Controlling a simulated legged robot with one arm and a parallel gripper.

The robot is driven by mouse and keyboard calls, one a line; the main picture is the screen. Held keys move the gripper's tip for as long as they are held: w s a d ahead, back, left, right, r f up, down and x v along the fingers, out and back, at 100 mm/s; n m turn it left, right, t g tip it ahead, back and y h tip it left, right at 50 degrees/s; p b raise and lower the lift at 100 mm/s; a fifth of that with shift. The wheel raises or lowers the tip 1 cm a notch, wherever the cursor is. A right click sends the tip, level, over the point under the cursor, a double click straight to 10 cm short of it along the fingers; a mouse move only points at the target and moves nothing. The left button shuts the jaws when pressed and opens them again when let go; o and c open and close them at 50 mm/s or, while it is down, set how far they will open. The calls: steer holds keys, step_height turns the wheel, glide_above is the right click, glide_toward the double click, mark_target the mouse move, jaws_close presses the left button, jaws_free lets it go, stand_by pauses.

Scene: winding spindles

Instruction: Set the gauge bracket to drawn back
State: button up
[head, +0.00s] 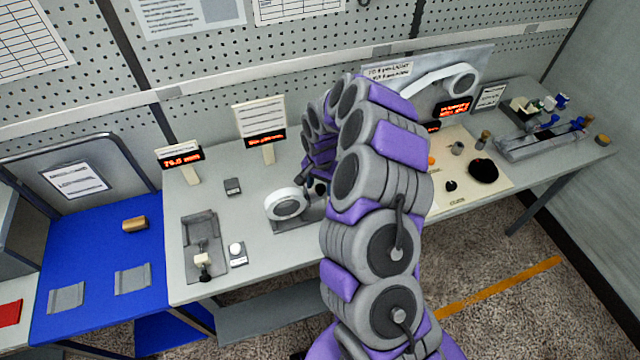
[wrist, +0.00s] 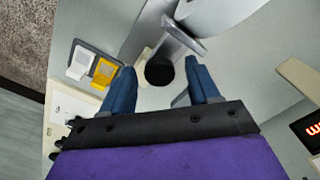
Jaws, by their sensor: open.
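My gripper (wrist: 160,67) is open in the wrist view, with one blue finger on each side of a black round knob (wrist: 159,71). The fingers look apart from the knob, and its depth between them is hard to judge. The knob sits by a grey metal bar (wrist: 184,34), which may be the gauge bracket. A white-rimmed roll (wrist: 215,14) is just beyond the bar. In the head view the roll (head: 287,204) stands on the bench, left of my arm. My arm hides most of the gripper and bracket there.
A grey fixture (head: 203,231) stands to the left on the bench (head: 205,184), near a 75.0 mm display (head: 179,158). A yellow-and-white switch block (wrist: 94,65) lies left of the fingers. A blue table (head: 95,255) adjoins the bench. Various parts stand at the right.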

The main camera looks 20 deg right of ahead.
jaws_close()
stand_by(0.5)
steer(key=shift+d, duration=0.1)
